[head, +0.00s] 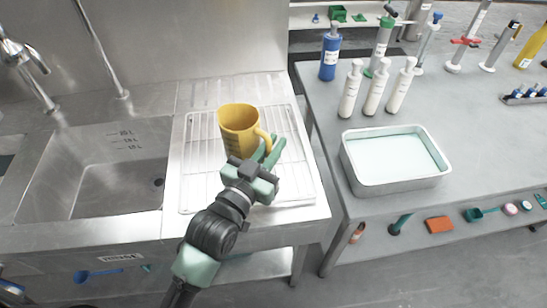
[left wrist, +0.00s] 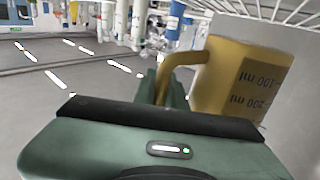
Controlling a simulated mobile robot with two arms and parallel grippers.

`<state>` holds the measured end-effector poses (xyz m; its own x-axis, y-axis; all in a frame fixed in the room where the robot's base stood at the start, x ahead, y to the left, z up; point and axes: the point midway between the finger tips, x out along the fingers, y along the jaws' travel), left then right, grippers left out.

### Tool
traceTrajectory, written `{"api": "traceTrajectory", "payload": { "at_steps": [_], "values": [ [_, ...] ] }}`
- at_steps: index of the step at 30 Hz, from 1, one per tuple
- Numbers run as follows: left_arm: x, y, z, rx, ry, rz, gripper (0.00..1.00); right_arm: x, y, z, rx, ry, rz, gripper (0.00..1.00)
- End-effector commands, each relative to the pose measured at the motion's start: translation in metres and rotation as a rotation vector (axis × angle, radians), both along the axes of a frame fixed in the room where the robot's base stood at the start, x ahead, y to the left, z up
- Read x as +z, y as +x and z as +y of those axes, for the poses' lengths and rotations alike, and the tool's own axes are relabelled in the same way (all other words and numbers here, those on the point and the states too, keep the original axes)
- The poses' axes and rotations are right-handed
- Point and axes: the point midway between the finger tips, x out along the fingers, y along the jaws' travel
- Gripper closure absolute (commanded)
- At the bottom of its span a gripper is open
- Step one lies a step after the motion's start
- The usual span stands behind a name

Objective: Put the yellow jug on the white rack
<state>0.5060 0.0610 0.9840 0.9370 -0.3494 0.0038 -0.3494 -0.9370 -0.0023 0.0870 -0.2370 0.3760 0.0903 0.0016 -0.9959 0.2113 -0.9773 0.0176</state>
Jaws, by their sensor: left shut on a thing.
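The yellow jug (head: 238,132) is upright over the white wire rack (head: 198,165) beside the sink. Whether its base touches the wires or hangs just above them, I cannot tell. My left gripper (head: 268,154) is at the jug's right side, shut on its handle. In the left wrist view the jug (left wrist: 228,78) fills the upper right, with its volume marks upside down. Its handle (left wrist: 180,62) runs down between my left fingers (left wrist: 168,88). Rack wires (left wrist: 285,12) show at the top right. My right gripper is out of view.
A steel sink (head: 110,180) lies left of the rack, with a faucet (head: 22,55) behind it. Across a gap to the right, a grey table holds a metal tray (head: 395,180) and several bottles, including a blue one (head: 330,55). The rack's front and left are bare.

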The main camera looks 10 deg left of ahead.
Motion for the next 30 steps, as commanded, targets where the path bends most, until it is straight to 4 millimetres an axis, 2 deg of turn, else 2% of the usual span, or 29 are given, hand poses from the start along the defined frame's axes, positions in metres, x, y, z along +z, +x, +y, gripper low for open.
{"api": "traceTrajectory", "payload": {
  "at_steps": [6, 9, 21, 22, 24, 30],
  "values": [
    [-0.033, 0.000, 0.000, 0.000, 0.002, 0.005, 1.00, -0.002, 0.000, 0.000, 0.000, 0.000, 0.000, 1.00],
    [-0.042, 0.000, 0.000, 0.000, 0.001, 0.002, 1.00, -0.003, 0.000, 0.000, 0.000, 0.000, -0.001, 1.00],
    [-0.046, 0.000, 0.000, 0.000, 0.000, 0.001, 1.00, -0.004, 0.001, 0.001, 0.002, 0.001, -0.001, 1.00],
    [-0.046, 0.000, 0.000, 0.000, 0.001, 0.002, 0.83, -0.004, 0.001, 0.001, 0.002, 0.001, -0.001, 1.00],
    [-0.046, 0.000, 0.000, 0.000, 0.001, 0.002, 0.66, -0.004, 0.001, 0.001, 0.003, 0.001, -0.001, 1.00],
    [-0.046, 0.000, 0.000, 0.000, 0.001, 0.002, 0.66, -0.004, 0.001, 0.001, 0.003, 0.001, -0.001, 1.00]
  ]
}}
